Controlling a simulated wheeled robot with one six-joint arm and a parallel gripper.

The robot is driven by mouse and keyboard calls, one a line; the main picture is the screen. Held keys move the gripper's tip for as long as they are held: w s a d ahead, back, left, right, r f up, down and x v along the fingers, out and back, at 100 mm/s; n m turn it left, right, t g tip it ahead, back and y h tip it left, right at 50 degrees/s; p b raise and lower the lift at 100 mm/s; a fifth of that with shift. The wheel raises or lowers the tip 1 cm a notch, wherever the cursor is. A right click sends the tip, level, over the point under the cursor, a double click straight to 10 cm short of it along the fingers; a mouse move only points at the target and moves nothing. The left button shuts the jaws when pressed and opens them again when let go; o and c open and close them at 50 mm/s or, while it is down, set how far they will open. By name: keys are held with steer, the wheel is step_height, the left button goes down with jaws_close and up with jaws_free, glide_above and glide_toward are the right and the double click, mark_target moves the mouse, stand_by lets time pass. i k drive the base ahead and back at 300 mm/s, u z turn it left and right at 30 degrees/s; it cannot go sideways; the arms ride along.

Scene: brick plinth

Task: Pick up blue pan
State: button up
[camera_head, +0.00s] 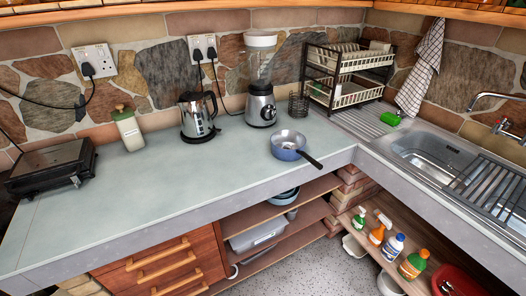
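The blue pan (287,146) sits upright on the pale grey countertop (200,185), near the inner corner. Its outside is blue and its inside is a shiny metal grey. Its dark handle (311,161) points to the lower right, toward the counter's front edge. My gripper does not show in the head view.
Behind the pan stand a blender (261,104), a kettle (197,116) and a dark wire cup (299,104). A two-tier dish rack (345,75) and a sink (430,153) lie to the right. A black appliance (50,166) stands far left. The counter left of the pan is clear.

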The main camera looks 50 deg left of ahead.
mark_target(286, 146)
steer(key=u, duration=2.35)
steer(key=i, duration=0.9)
steer(key=u, duration=0.45)
